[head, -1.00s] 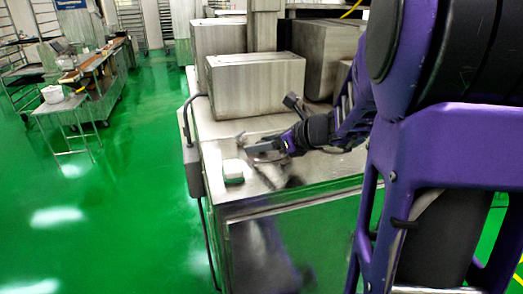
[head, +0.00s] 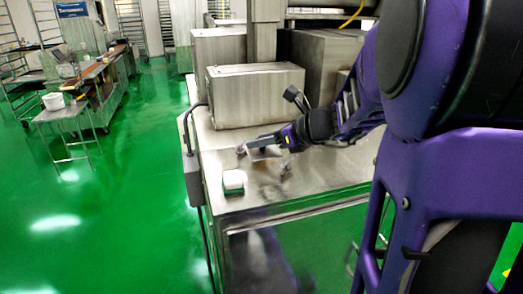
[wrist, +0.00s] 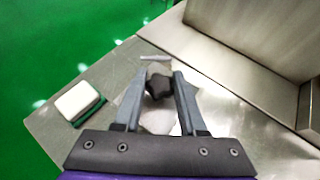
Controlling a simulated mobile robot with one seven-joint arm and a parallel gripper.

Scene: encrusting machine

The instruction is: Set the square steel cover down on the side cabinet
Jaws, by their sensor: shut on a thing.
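My gripper (wrist: 158,82) is over the top of the steel side cabinet (head: 222,203), near its left edge. In the wrist view its two fingers stand on either side of a dark, star-shaped knob (wrist: 158,87). A pale grey steel surface below the knob, partly hidden by the fingers and palm, appears to be the square steel cover (wrist: 157,119). In the head view my gripper (head: 263,158) is seen from the side, with a greyish patch between its fingers. I cannot tell whether the cover touches the cabinet top.
A white block with a green base (head: 234,182) lies at the cabinet's front left, also left of my gripper in the wrist view (wrist: 79,101). A large steel box (head: 255,95) stands behind.

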